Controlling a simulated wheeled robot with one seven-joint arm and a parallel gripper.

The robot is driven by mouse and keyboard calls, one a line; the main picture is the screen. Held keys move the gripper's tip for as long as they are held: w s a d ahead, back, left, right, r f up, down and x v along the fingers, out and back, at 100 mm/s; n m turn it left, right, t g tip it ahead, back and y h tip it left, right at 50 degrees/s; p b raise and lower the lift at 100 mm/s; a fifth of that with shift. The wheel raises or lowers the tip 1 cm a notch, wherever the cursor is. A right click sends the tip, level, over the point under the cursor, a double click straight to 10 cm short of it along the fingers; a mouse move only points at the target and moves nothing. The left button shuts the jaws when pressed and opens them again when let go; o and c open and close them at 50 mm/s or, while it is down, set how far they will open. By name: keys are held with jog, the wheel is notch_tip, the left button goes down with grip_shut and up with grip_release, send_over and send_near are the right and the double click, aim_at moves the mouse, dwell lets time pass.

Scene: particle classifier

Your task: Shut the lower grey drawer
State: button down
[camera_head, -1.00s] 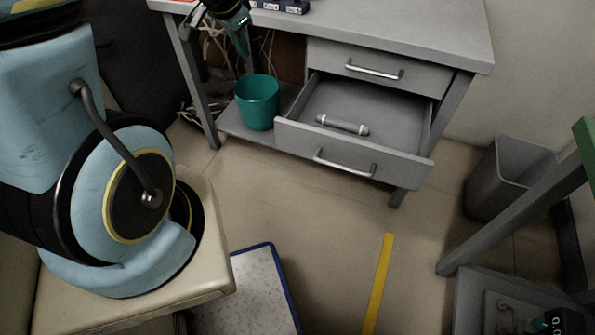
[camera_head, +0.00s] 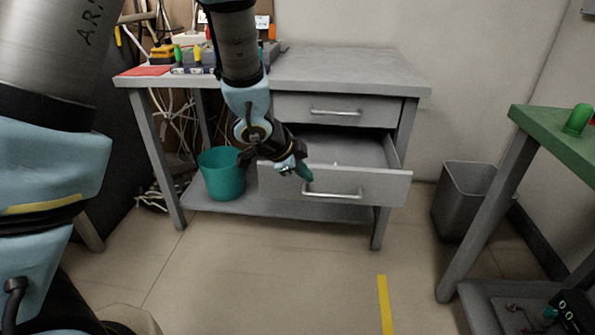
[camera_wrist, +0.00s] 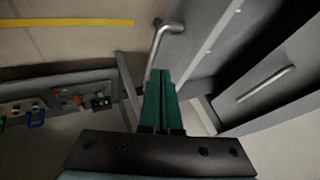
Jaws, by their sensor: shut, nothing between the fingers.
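The lower grey drawer (camera_head: 385,187) of the grey workbench stands pulled out, its inside partly visible behind the front panel. Its metal handle (camera_head: 333,194) runs across the front and also shows in the wrist view (camera_wrist: 163,42). My gripper (camera_head: 305,173) is shut and empty, its green fingers together. In the head view the fingertips are in front of the drawer front, near the handle's left end. The wrist view shows the fingers (camera_wrist: 158,85) pointing toward the drawer front (camera_wrist: 205,38), close beside the handle; I cannot tell whether they touch.
The upper drawer (camera_head: 300,112) is shut. A teal bin (camera_head: 222,177) stands on the lower shelf, left of the drawer. A grey waste bin (camera_head: 462,200) and a green-topped table (camera_head: 550,135) are at right. The floor in front is clear, with a yellow strip (camera_head: 384,303).

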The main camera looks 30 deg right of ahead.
aim_at(320, 177)
jog(key=w+d+f, duration=0.1)
jog(key=d, duration=0.1)
jog(key=w+d+f, duration=0.1)
jog(key=shift+w+d+f, duration=0.3)
jog(key=shift+d+f, duration=0.05)
jog(key=shift+w+d, duration=0.45)
jog(key=shift+w, duration=0.1)
